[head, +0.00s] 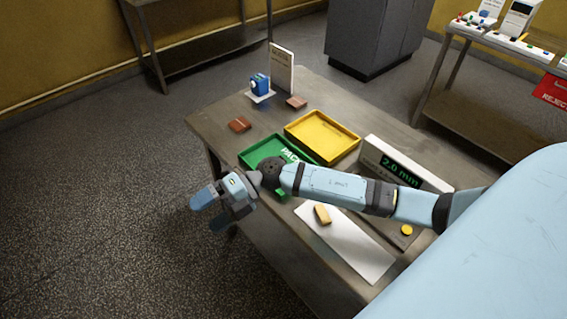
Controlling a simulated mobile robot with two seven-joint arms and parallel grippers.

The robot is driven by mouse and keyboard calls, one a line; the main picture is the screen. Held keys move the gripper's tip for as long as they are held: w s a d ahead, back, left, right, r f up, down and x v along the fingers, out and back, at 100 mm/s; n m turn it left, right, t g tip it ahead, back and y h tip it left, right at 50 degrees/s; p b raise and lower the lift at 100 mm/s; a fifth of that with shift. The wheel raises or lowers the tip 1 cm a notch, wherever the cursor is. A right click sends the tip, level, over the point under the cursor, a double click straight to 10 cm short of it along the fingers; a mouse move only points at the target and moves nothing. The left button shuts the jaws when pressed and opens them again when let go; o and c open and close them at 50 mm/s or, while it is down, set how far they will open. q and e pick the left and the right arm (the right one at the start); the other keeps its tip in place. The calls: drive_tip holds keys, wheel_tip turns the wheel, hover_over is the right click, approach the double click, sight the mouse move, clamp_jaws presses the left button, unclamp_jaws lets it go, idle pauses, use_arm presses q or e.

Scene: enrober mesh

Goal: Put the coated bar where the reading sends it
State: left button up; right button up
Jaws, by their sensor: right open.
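A display (400,168) on the table reads "2.0 mm" in green. A tan bar (322,214) lies on a white board (350,245) at the table's front. Brown bars lie farther back, one at the left (240,124) and one near a sign (297,102); which bar is the coated one I cannot tell. A green tray (252,155), its label partly hidden and starting "PAC", stands beside an empty yellow tray (322,136). A red box marked "REJECT" (553,92) shows at the right edge. My right gripper (211,212) is open and empty, beyond the table's left edge.
My right arm crosses above the table and hides part of the green tray. A blue device (260,84) stands before an upright sign (281,68). A yellow disc (406,230) lies right of the board. Another table (505,115) stands at the right.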

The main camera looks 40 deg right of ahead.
drive_tip(key=s+d+f+m+t+h, duration=0.4)
drive_tip(key=s+f+m+t+h, duration=0.1)
drive_tip(key=m, duration=1)
drive_tip(key=s+d+f+m+t+h, duration=0.4)
drive_tip(key=s+f+m+h, duration=0.3)
drive_tip(key=m, duration=0.9)
drive_tip(key=s+f+t, duration=0.1)
drive_tip(key=s+f, duration=0.2)
drive_tip(key=f, duration=0.2)
drive_tip(key=shift+s+d+f, duration=0.2)
drive_tip(key=shift+d+f, duration=0.05)
wheel_tip(320, 180, up, 5)
drive_tip(key=p, duration=0.5)
drive_tip(key=shift+d, duration=0.15)
